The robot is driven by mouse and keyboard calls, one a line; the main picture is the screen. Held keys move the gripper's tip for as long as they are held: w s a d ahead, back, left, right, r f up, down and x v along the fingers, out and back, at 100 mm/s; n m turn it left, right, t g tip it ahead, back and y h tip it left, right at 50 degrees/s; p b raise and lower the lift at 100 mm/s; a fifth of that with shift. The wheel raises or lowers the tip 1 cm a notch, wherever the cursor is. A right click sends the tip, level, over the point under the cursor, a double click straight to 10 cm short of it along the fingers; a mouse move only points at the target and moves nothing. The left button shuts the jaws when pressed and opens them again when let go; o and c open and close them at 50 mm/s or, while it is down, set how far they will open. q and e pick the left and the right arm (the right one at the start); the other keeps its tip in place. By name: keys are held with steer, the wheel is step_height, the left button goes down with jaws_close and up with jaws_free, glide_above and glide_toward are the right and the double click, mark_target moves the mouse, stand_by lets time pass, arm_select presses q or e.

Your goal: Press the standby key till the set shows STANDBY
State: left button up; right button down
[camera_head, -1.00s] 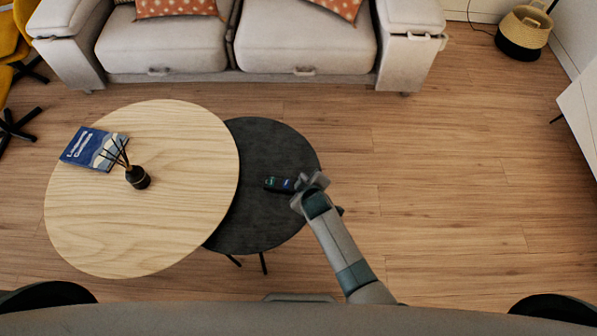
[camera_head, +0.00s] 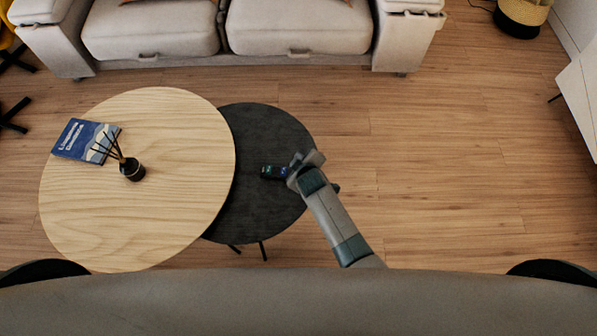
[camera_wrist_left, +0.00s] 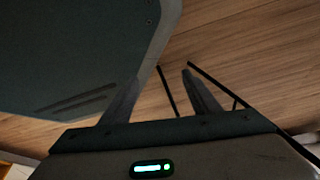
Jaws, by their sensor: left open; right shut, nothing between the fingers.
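The set appears to be a small dark device (camera_head: 272,172) with tiny green and blue lit marks, on the black round table (camera_head: 262,125). Its lettering is too small to read, and the standby key cannot be made out. My right gripper (camera_head: 292,171) is shut and empty at the device's right end, covering part of it; I cannot tell whether it touches. My left gripper (camera_wrist_left: 160,95) shows only in the left wrist view, its two fingers apart with nothing between them.
A pale wooden round table (camera_head: 190,235) overlaps the black one on the left, with a book (camera_head: 75,138) and a reed diffuser (camera_head: 132,170) on it. A sofa (camera_head: 300,28) stands behind. Thin black legs (camera_wrist_left: 170,95) show near my left gripper.

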step_height(320, 180, down, 6)
steer(key=b, duration=0.6)
steer(key=shift+f, duration=0.1)
steer(key=shift+f+b, duration=0.5)
steer(key=shift+f, duration=0.15)
arm_select(q)
steer(key=w+d, duration=0.1)
steer(key=w, duration=0.8)
steer(key=shift+w+d+r+t+b, duration=0.2)
steer(key=shift+r+t+b, duration=0.15)
steer(key=shift+r+t, duration=0.05)
arm_select(e)
steer(key=shift+f, duration=0.55)
arm_select(q)
steer(key=shift+f, duration=0.1)
arm_select(e)
steer(key=shift+f, duration=0.1)
arm_select(q)
steer(key=shift+f, duration=0.15)
arm_select(e)
steer(key=shift+f, duration=0.3)
